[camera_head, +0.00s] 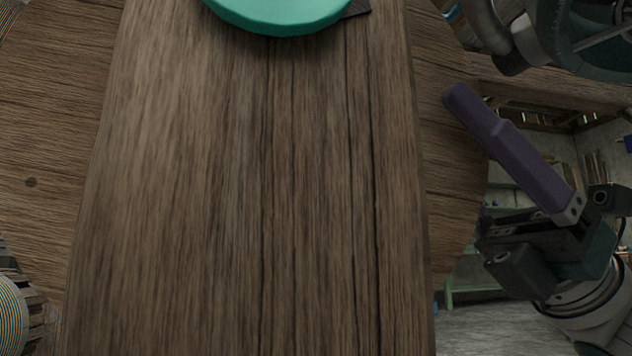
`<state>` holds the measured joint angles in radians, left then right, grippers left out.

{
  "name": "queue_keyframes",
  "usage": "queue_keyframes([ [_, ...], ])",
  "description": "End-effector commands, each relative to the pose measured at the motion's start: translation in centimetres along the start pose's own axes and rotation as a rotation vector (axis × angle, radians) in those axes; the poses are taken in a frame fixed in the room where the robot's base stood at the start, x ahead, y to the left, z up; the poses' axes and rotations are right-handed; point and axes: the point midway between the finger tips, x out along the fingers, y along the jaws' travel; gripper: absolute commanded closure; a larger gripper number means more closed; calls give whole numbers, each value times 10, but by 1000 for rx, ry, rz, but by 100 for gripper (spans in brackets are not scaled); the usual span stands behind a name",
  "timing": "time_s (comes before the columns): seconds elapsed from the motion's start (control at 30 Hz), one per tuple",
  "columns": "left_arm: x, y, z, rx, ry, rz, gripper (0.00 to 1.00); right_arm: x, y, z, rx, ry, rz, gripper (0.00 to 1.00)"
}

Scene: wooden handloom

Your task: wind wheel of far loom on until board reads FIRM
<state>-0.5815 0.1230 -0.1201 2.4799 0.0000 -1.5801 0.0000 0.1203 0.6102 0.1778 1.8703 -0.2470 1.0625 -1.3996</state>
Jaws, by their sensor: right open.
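My right gripper (462,98) is at the right of the head view, with its purple finger pointing up and left. I see only one finger clearly; the gripper is open and nothing shows in it. A broad wooden plank (250,190) fills the middle, to the left of the gripper. A teal round piece (280,14) sits at the plank's top end, cut off by the picture edge. I cannot tell whether it is part of the wheel. No board with a reading shows. My left gripper is not in view.
A large rounded wooden surface (45,130) lies behind the plank and shows on both sides. A striped round thing (10,318) is at the lower left edge. Grey floor (480,328) and green shelving (470,290) show beyond at the lower right.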

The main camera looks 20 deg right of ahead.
Motion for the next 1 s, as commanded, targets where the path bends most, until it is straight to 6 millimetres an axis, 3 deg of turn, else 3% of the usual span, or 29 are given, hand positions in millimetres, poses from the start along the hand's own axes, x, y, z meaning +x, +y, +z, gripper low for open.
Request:
queue_keyframes([
  [0.2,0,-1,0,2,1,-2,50,0,0,0,0,0,0,29],
  [0.83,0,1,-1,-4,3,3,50,0,0,0,0,1,1,99],
  [1.0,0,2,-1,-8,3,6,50,0,0,0,0,1,1,100],
])
